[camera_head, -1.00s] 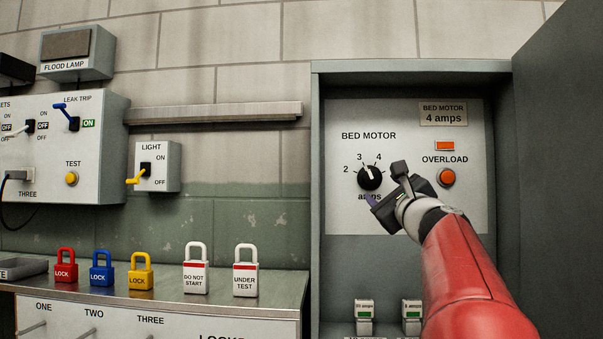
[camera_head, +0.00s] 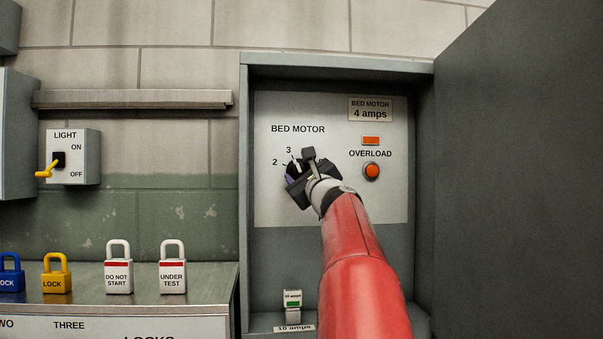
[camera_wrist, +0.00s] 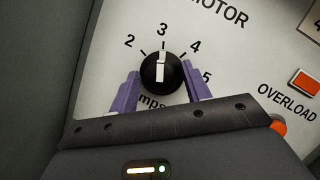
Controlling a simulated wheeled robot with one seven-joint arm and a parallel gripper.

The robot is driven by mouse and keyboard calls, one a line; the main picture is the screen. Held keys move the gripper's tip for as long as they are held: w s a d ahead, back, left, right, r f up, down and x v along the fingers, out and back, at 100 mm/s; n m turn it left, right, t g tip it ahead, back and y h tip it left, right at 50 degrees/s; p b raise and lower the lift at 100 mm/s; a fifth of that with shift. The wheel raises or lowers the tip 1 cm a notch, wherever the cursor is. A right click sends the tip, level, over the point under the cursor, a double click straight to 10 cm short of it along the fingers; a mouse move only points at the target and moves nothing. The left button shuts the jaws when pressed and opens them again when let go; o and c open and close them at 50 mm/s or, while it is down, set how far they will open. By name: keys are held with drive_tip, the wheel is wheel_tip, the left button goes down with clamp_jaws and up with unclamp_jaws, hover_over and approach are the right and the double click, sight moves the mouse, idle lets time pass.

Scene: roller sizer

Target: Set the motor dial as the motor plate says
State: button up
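The black motor dial (camera_wrist: 162,82) sits on the BED MOTOR panel under an arc of numbers; its white pointer points at or very near 3 in the wrist view. The motor plate (camera_head: 370,109) at the panel's upper right reads "BED MOTOR 4 amps". My gripper (camera_wrist: 160,72) is in front of the dial, with one purple finger on its left and one on its right. The fingers are apart; a small gap shows at the left, and I cannot tell whether the right one touches. In the head view my gripper (camera_head: 299,180) hides most of the dial and the 4.
The orange OVERLOAD button (camera_head: 372,171) and orange indicator (camera_head: 371,141) are right of the dial. The cabinet door (camera_head: 520,180) stands open at the right. A LIGHT switch (camera_head: 58,160) and several padlocks (camera_head: 118,278) are at the left. A 10 amps block (camera_head: 292,303) stands below.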

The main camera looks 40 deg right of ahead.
drive_tip(key=c, duration=0.8)
drive_tip(key=shift+o, duration=0.2)
drive_tip(key=shift+f+m+b, duration=0.1)
drive_tip(key=shift+m+b, duration=0.2)
drive_tip(key=shift+b, duration=0.05)
drive_tip(key=shift+a+m+h+b, duration=0.1)
drive_tip(key=shift+m+h+b, duration=0.5)
drive_tip(key=shift+m, duration=0.1)
drive_tip(key=m+h+b, duration=0.1)
drive_tip(key=m+b, duration=0.1)
drive_tip(key=m, duration=0.1)
drive_tip(key=shift+f+h, duration=0.1)
drive_tip(key=shift+h, duration=0.2)
drive_tip(key=m+g+h+b, duration=0.1)
drive_tip(key=m, duration=0.2)
drive_tip(key=m+g+h+b, duration=0.1)
drive_tip(key=m+h, duration=0.1)
drive_tip(key=m, duration=0.2)
drive_tip(key=shift+w, duration=0.1)
drive_tip(key=shift+r+m+h+b, duration=0.2)
drive_tip(key=shift+m+h+b, duration=0.1)
drive_tip(key=shift+m, duration=0.2)
